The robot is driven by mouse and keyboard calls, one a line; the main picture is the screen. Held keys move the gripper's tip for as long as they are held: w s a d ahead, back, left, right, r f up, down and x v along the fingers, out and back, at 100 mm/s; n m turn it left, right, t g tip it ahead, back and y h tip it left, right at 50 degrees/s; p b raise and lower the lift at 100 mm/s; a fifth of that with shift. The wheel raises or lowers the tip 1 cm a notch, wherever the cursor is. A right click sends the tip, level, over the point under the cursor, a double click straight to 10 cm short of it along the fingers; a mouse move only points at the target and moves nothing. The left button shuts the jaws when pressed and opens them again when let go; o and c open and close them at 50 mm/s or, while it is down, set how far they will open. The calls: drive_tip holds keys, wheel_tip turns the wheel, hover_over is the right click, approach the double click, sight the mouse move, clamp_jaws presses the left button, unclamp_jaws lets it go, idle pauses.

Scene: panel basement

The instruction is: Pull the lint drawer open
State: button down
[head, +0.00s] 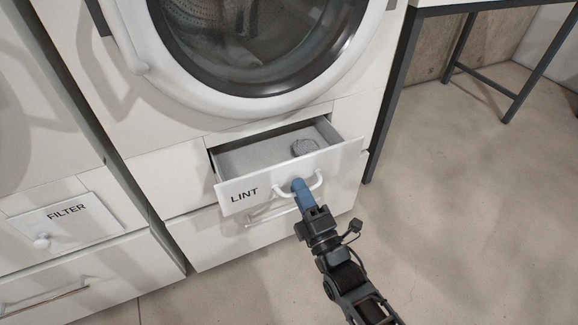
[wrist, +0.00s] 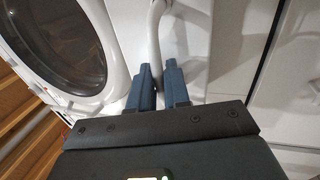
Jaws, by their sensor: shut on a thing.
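The lint drawer (head: 243,194), white with a LINT label, stands partly out of the machine front below the round door. A greyish round lump (head: 304,146) lies inside it toward the back right. The white bow handle (head: 317,183) is on its front; in the wrist view the handle (wrist: 155,38) runs down between the fingers. My gripper (head: 299,187) is shut on the handle, its blue fingertips on either side of the bar. The fingers also show in the wrist view (wrist: 158,78). They hide part of the handle.
A white lower panel with a bar handle (head: 272,214) is just beneath the drawer. A FILTER panel (head: 66,222) with a knob is at the left. A dark-legged table (head: 393,95) stands at the right. The floor (head: 470,220) at the right is clear.

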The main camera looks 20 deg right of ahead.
drive_tip(key=s+p, duration=0.1)
drive_tip(key=s, duration=0.6)
drive_tip(key=shift+s, duration=0.15)
drive_tip(key=shift+f, duration=0.1)
drive_tip(key=c, duration=1.3)
unclamp_jaws()
drive_tip(key=shift+o, duration=0.2)
drive_tip(key=p+v, duration=0.1)
drive_tip(key=v, duration=0.6)
drive_tip(key=shift+s, duration=0.4)
drive_tip(key=shift+f, duration=0.1)
